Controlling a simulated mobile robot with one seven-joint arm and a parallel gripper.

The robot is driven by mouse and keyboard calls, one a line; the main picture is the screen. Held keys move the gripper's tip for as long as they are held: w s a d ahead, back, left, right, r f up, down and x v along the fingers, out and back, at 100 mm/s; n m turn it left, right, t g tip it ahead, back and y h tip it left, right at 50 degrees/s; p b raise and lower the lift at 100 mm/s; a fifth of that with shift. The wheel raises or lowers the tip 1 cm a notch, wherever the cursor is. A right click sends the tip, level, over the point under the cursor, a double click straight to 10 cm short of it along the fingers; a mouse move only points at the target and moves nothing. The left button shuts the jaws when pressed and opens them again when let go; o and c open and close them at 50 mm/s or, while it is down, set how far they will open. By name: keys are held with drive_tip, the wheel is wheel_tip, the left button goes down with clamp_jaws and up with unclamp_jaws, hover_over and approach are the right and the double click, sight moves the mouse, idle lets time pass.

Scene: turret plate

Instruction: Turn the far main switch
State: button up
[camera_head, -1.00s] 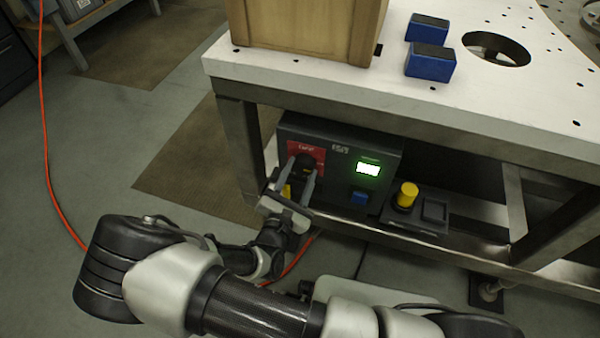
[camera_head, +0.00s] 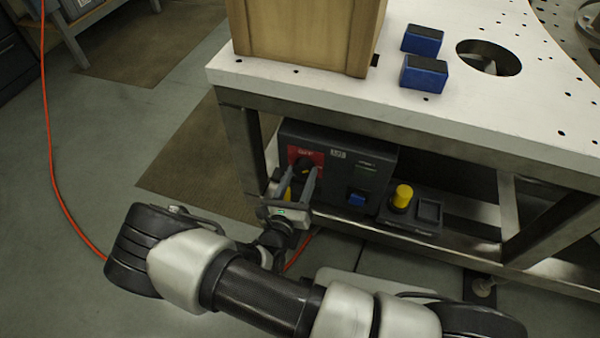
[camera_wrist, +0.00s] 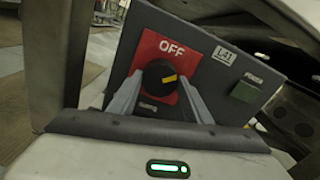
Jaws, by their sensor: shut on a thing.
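The main switch is a black rotary knob (camera_wrist: 158,77) with a yellow mark, on a red plate (camera_wrist: 147,47) reading OFF. Its yellow mark points to the right in the wrist view. It sits at the left of a dark control box (camera_head: 336,140) under the white table. My gripper (camera_wrist: 160,84) is shut on the knob, one finger at each side. In the head view my gripper (camera_head: 300,172) reaches the box front from below and partly hides the knob. The small display (camera_head: 367,168) on the box is dark.
A yellow button (camera_head: 401,196) on a low black box stands right of the control box. A blue button (camera_head: 356,199) is on the control box. Table legs and a lower rail frame the space. A wooden crate (camera_head: 300,35) and two blue blocks (camera_head: 424,72) are on the table (camera_head: 470,110).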

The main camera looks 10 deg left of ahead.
drive_tip(key=n+p, duration=0.1)
drive_tip(key=n, duration=0.3)
drive_tip(key=shift+n, duration=0.3)
drive_tip(key=n, duration=0.4)
drive_tip(key=shift+n+p, duration=0.35)
drive_tip(key=shift+n, duration=0.05)
drive_tip(key=shift+s, duration=0.1)
drive_tip(key=o, duration=1.1)
drive_tip(key=shift+c, duration=0.2)
drive_tip(key=s+a+p, duration=0.1)
drive_tip(key=s, duration=1.6)
drive_tip(key=shift+s+a, duration=0.15)
drive_tip(key=shift+r, duration=0.1)
